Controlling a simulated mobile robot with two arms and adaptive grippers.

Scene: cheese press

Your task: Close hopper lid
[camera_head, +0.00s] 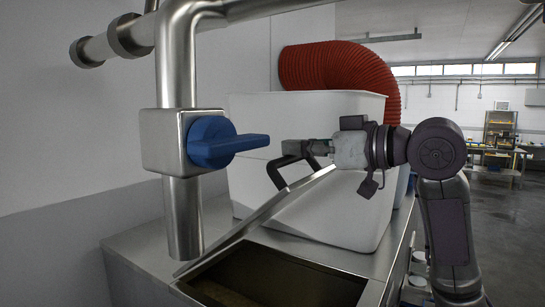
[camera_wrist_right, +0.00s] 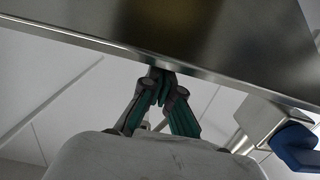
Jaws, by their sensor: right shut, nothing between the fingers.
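The hopper lid (camera_head: 255,222) is a flat metal plate, raised and tilted, seen almost edge-on in the head view. A dark U-shaped handle (camera_head: 274,175) shows on its upper left side. Below it the hopper opening (camera_head: 285,275) is uncovered, with a dark brownish inside. My right gripper (camera_head: 292,148) is shut and empty, just above the handle near the lid's raised end. In the right wrist view its closed fingers (camera_wrist_right: 160,80) reach to the edge of a metal plate (camera_wrist_right: 190,40), apparently the lid. I cannot tell whether they touch it. My left gripper is not in view.
A steel pipe (camera_head: 180,210) with a blue valve handle (camera_head: 228,145) stands at the left, near the lid. The valve shows in the right wrist view (camera_wrist_right: 295,148). A large white bin (camera_head: 340,215) and a red hose (camera_head: 335,68) are behind. Open floor (camera_head: 510,225) lies right.

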